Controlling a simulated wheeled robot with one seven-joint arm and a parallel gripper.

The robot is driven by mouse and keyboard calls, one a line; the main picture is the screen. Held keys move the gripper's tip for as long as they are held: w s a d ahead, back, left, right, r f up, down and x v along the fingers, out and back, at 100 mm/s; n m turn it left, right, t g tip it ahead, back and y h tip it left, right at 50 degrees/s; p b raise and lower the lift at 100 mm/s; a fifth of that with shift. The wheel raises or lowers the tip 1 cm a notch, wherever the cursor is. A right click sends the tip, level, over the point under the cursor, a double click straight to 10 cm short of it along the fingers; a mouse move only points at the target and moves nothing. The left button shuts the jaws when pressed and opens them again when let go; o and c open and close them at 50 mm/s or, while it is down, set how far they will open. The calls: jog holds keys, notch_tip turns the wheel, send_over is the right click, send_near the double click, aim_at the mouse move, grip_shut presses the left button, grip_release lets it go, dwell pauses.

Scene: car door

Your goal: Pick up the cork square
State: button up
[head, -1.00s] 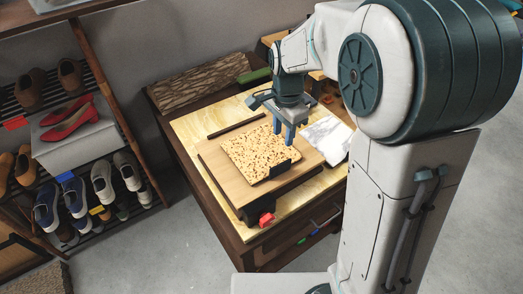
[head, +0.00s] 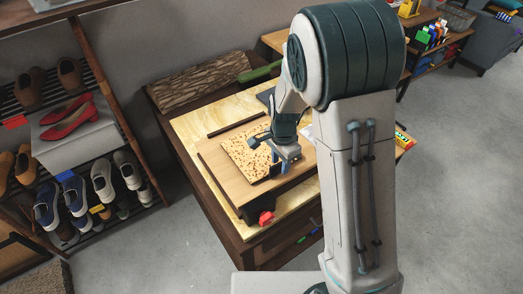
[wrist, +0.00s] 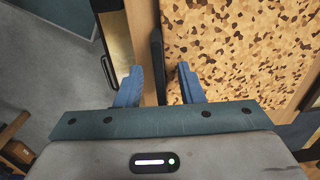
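The cork square (head: 245,152) is a flat, speckled tan sheet lying on a wooden board (head: 213,166) on the workbench. It also fills the upper right of the wrist view (wrist: 240,45). My gripper (head: 279,168) is at the cork's right-hand edge in the head view, pointing down and hiding part of that edge. In the wrist view its two blue fingers (wrist: 160,76) are spread apart. The right finger is over the cork and the left finger is outside its edge. A dark upright strip (wrist: 158,65) at the cork's edge shows between them. Contact cannot be told.
The board stands on a pale-topped workbench (head: 190,128) with a red knob (head: 266,217) at its front. A dark bar (head: 236,124) lies behind the cork. A bark-covered slab (head: 205,82) lies at the back. A shoe rack (head: 85,140) stands at the left.

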jog(key=shift+f, duration=0.35)
grip_shut()
jog(key=shift+r, duration=0.15)
